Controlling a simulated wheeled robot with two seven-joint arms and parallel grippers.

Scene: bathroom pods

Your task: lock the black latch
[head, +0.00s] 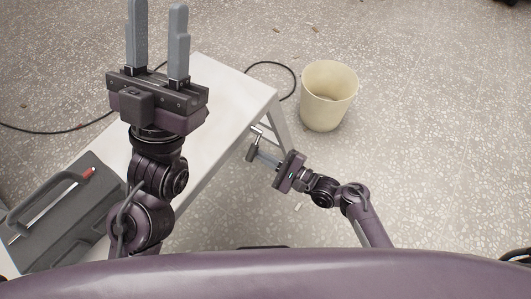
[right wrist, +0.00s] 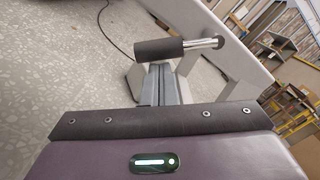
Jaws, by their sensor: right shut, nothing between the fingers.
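The black latch handle (right wrist: 159,50) is a dark cylinder on a shiny metal rod (right wrist: 200,43) at the side of a white bench. In the head view the small latch (head: 251,150) shows beside the bench's right edge. My right gripper (head: 264,160) is shut and empty, its fingertips close to the handle. In the right wrist view its two fingers (right wrist: 160,70) lie together and point at the handle; I cannot tell whether they touch it. My left gripper (head: 158,40) is open and empty, raised over the bench with its fingers apart.
The white bench (head: 225,95) runs diagonally, with a dark grey case (head: 70,225) at its near left, a red-and-white stick on it. A cream bin (head: 327,95) stands on the speckled floor. A black cable (head: 285,68) lies behind. Shelves (right wrist: 290,60) show at right in the wrist view.

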